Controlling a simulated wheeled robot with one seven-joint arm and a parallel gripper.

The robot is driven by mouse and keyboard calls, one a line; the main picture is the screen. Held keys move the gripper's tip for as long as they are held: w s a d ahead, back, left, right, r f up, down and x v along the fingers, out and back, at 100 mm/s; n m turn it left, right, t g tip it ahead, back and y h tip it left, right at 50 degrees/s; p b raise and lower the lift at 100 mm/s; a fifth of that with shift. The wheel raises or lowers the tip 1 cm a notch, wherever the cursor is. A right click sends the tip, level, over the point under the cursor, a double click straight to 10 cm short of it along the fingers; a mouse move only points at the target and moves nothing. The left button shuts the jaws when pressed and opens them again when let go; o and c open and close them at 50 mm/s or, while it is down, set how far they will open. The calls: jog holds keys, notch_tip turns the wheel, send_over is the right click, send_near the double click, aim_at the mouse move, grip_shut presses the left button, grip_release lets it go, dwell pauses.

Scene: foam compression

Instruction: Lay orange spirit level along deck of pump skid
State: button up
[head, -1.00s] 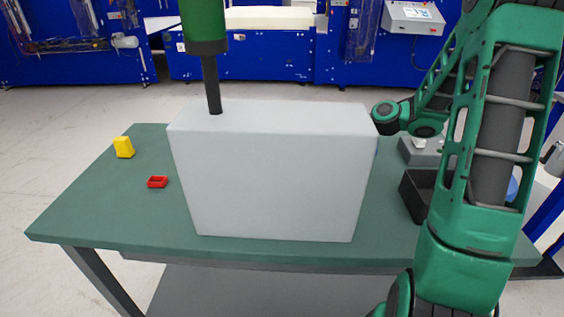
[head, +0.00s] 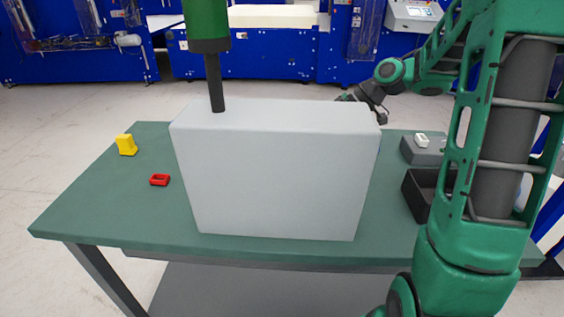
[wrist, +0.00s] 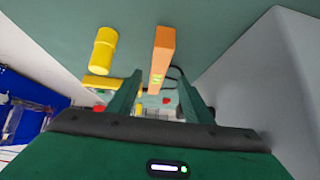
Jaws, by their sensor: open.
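The orange spirit level (wrist: 162,50) shows in the wrist view as a long bar with a small yellow-green vial. It lies on the green table and stretches between and beyond my fingertips. My gripper (wrist: 160,82) is open with one finger toward each side of the bar; I cannot tell that either finger touches it. I cannot pick out the pump skid for certain.
The tall grey block (head: 275,180) fills the middle of the table (head: 95,205). A yellow cylinder (wrist: 102,50) lies left of the level in the wrist view. A yellow piece (head: 126,145), red tray (head: 160,180) and black bin (head: 418,195) stand at the sides. A green-black post hangs over the block.

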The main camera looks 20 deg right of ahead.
jog(key=shift+w+a+r+h, duration=0.2)
jog(key=shift+r+h, duration=0.15)
jog(key=shift+r, duration=0.25)
jog(key=shift+w+a+r+h, duration=0.1)
jog(key=shift+a+r+h, duration=0.25)
jog(key=shift+r, duration=0.3)
jog(key=shift+w+a+r+h, duration=0.15)
jog(key=shift+r+h, duration=0.25)
jog(key=shift+r, duration=0.2)
jog(key=x, duration=0.5)
jog(key=shift+a+f, duration=0.1)
jog(key=shift+f, duration=0.15)
jog(key=shift+a+r+x, duration=0.1)
jog(key=shift+a+x, duration=0.1)
jog(key=shift+x, duration=1.1)
jog(key=shift+a+r+x, duration=0.1)
jog(key=shift+a+x, duration=0.1)
jog(key=shift+x, duration=1.15)
jog(key=shift+s, duration=0.1)
jog(key=shift+d, duration=0.1)
grip_shut()
